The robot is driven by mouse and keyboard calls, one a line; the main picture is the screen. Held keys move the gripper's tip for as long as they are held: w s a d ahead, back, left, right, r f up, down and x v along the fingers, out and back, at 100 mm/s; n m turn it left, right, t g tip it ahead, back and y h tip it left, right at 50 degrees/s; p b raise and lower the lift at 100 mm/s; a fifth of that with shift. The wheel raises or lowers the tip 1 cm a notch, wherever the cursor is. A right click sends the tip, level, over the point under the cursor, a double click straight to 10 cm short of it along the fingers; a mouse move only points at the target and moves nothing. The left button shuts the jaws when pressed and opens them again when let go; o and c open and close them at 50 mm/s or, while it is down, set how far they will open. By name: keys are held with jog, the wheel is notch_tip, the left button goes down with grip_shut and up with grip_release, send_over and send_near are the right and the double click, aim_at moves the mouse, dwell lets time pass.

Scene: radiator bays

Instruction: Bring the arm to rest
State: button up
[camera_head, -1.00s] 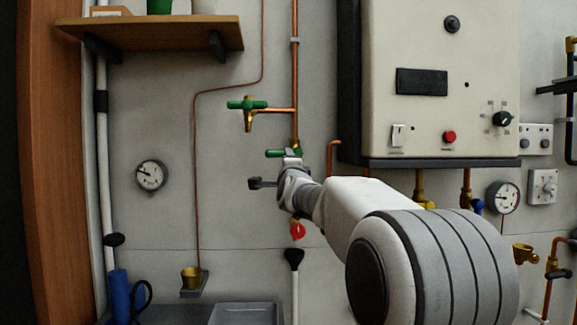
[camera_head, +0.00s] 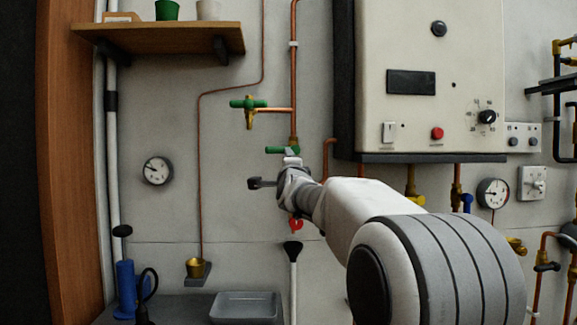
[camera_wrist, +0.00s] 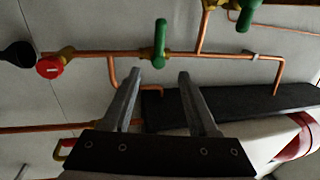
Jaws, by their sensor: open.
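My gripper (camera_head: 256,183) is in front of the grey wall, left of the boiler, at the end of my outstretched arm. In the wrist view my gripper (camera_wrist: 160,76) is open, with two separate fingers and nothing between them. A copper pipe with a green-handled valve (camera_wrist: 160,42) shows beyond the fingertips. A red round knob (camera_wrist: 50,67) is on the pipe at the left. In the head view the green handle (camera_head: 281,150) is just above my wrist and a red tag-like part (camera_head: 296,225) is just below it. My arm hides part of the pipework.
The boiler (camera_head: 420,80) hangs at the right. A wooden shelf (camera_head: 160,40) is at the upper left, a gauge (camera_head: 157,170) below it. The wall between gauge and gripper is mostly clear.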

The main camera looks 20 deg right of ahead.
jog(key=shift+s, duration=0.15)
dwell(0.4)
jog(key=s+a+f+n+g+y, duration=0.55)
jog(key=s+a+f+n, duration=0.65)
jog(key=s, duration=0.4)
jog(key=s+a+f+n+g+p, duration=0.1)
jog(key=s+f+n+g, duration=0.35)
jog(key=s+f, duration=0.75)
jog(key=s+a+f+n+g, duration=0.1)
jog(key=s+f+n+g, duration=0.55)
jog(key=s, duration=0.95)
notch_tip(320, 180, up, 13)
jog(key=m+t+p, duration=0.1)
jog(key=t+p, duration=0.1)
jog(key=p, duration=1.2)
jog(key=shift+w+a+r+m+t, duration=0.15)
jog(key=shift+w+r+m+t, duration=0.05)
jog(key=shift+m+t, duration=0.15)
